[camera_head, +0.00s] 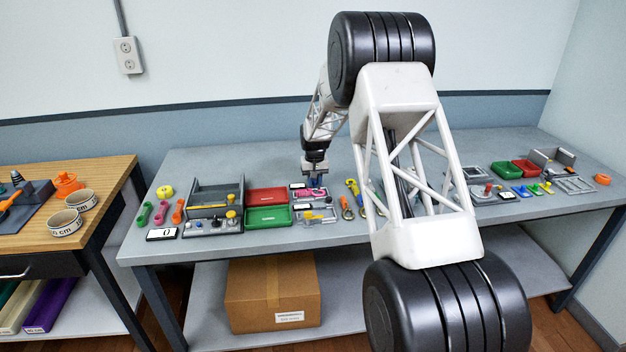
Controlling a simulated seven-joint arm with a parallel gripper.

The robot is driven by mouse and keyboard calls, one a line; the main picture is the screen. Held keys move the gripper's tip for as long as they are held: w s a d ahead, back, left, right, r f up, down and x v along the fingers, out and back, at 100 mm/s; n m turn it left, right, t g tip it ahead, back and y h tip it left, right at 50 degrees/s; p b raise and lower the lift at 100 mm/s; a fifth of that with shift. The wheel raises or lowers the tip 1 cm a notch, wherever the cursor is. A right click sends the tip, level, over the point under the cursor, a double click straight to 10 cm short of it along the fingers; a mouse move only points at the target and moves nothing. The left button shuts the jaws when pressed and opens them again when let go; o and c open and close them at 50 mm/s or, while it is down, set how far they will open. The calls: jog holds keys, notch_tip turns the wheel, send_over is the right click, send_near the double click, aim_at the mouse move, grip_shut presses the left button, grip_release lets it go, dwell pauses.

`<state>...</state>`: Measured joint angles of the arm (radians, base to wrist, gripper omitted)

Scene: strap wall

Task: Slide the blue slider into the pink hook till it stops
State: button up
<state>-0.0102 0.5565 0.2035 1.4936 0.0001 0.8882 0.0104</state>
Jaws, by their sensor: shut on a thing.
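My gripper (315,175) points down over the strap fixtures on the grey table, just right of the green tray. It is shut on a small blue piece (316,184), which looks like the blue slider; the jaws hide much of it. The pink hook (299,193) shows as a small pink part on a grey plate, close to the left of my gripper. Whether the blue slider touches the pink hook is too small to tell.
A red tray (267,196) and a green tray (268,216) stand to the left. A plate with a yellow part (312,215) lies in front. A yellow hook (352,187) is close to the right. My arm hides part of the table's middle.

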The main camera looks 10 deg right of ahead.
jog(key=o, duration=0.6)
jog(key=shift+c, duration=0.2)
jog(key=shift+r, duration=0.15)
jog(key=shift+r, duration=2.85)
jog(key=shift+r, duration=0.2)
jog(key=c, duration=0.6)
jog(key=shift+r, duration=0.35)
jog(key=shift+c, duration=0.2)
jog(key=shift+r, duration=2.45)
